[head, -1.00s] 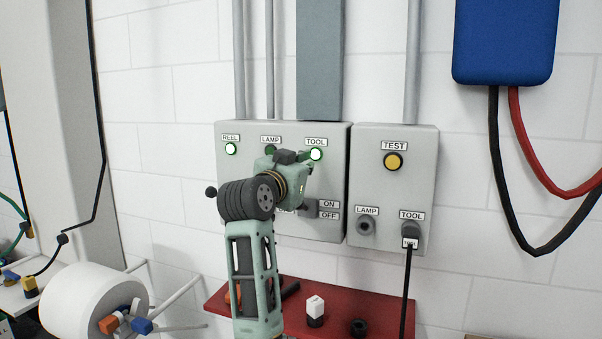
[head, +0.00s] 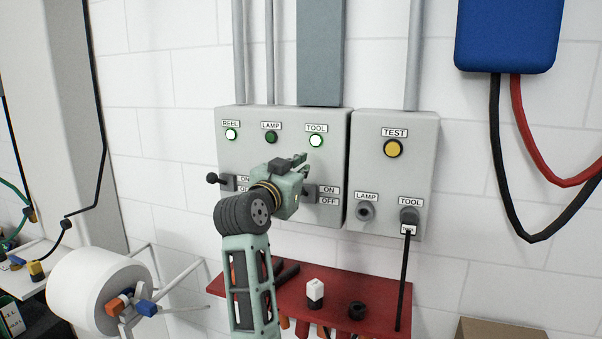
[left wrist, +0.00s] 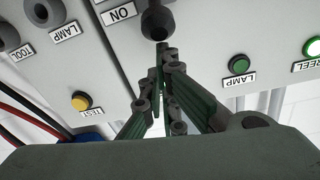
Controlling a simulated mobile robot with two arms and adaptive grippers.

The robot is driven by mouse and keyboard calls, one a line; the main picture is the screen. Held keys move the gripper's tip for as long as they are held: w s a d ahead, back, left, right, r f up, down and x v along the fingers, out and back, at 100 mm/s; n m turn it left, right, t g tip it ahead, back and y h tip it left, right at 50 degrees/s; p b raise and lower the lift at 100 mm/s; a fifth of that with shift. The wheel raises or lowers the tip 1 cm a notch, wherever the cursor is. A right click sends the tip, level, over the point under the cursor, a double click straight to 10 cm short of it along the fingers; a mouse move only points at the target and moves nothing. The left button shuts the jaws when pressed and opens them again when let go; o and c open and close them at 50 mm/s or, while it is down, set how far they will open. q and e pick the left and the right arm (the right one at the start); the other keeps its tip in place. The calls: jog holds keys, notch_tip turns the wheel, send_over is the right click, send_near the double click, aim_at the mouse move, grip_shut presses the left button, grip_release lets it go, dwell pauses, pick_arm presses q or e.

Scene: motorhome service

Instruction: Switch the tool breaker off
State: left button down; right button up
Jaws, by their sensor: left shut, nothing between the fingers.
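The tool breaker (head: 311,193) is a dark switch on the grey panel, beside ON and OFF labels. Its round dark knob (left wrist: 157,20) shows at the top of the left wrist view, left of which is the ON label. The TOOL light (head: 316,141) above the breaker glows. My left gripper (head: 303,160) is shut and empty in front of the panel, just above the breaker, and hides part of it. In the left wrist view its closed fingertips (left wrist: 166,50) are close to the knob; I cannot tell whether they touch. My right gripper is out of view.
The REEL breaker knob (head: 212,178) sticks out at left; the REEL light (head: 231,134) glows and the LAMP light (head: 271,137) is dark. A test box (head: 420,160) with a plugged cable is at right. A red shelf (head: 375,290) holds small parts below.

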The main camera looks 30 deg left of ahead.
pick_arm(q)
jog(key=s+f+t+b, duration=0.1)
jog(key=f+t+b, duration=0.3)
jog(key=b, duration=1)
jog(key=s+d+f+m+t+b, duration=0.1)
jog(key=f+t+b, duration=0.4)
jog(key=b, duration=0.9)
jog(key=shift+s+f+y, duration=0.3)
jog(key=shift+s+f, duration=0.5)
jog(key=shift+f, duration=0.8)
jog(key=shift+f, duration=0.15)
jog(key=shift+f, duration=0.1)
